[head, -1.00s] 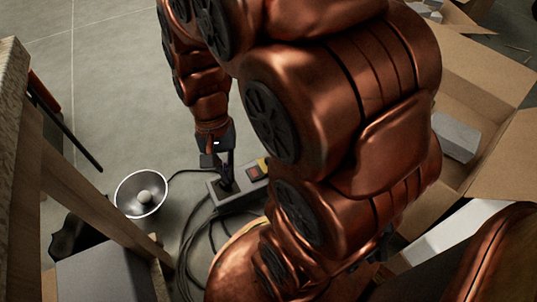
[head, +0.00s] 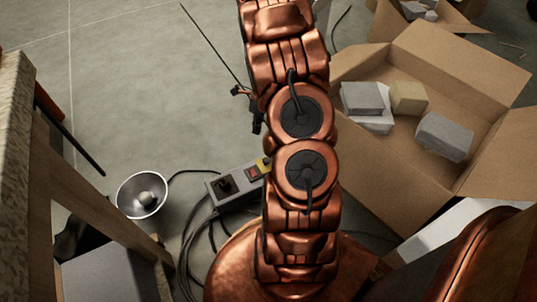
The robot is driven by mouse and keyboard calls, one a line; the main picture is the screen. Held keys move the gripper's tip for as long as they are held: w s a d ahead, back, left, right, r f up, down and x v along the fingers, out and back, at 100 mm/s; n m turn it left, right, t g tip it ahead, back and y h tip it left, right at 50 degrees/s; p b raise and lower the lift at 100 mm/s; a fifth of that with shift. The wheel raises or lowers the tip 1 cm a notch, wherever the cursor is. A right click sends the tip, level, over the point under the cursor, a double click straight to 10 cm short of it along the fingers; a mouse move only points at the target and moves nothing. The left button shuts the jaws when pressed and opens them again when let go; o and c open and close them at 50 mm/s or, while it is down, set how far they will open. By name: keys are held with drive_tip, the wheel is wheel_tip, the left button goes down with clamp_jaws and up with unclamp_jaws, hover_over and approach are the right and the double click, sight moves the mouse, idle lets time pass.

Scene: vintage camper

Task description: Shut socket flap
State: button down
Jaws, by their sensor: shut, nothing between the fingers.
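A grey socket box (head: 240,201) lies on the floor left of my arm, with black cables around it. On its left part is a dark square fitting (head: 224,186), which looks like the socket and its flap. It is too small to tell whether the flap is up or down. A red switch (head: 252,171) and a yellow part sit on the right part, close against the outline of my arm. My gripper cannot be made out; my arm rises past the top of the picture. Nothing of mine visibly touches the dark fitting.
A bowl-shaped metal lamp (head: 142,196) lies left of the box. A wooden trestle (head: 85,190) stands at the left. An open cardboard box (head: 440,65) with several blocks is at the right. A thin black rod (head: 213,43) stands behind my arm. Floor at upper left is clear.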

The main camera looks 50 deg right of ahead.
drive_tip(key=s+d+f+m+t, duration=0.1)
drive_tip(key=d+f+m, duration=0.7)
drive_tip(key=d+f, duration=0.1)
drive_tip(key=b+x, duration=0.3)
drive_tip(key=x, duration=1.1)
drive_tip(key=shift+a+b, duration=0.15)
drive_tip(key=shift+b, duration=0.2)
drive_tip(key=shift+a, duration=0.1)
drive_tip(key=shift+w+a+f+h+p, duration=0.2)
drive_tip(key=shift+a+f+h+p, duration=0.15)
drive_tip(key=shift+a+h+p, duration=0.2)
drive_tip(key=shift+w+a+f, duration=0.15)
drive_tip(key=shift+a+f, duration=0.1)
drive_tip(key=shift+f, duration=0.35)
drive_tip(key=shift+r, duration=0.1)
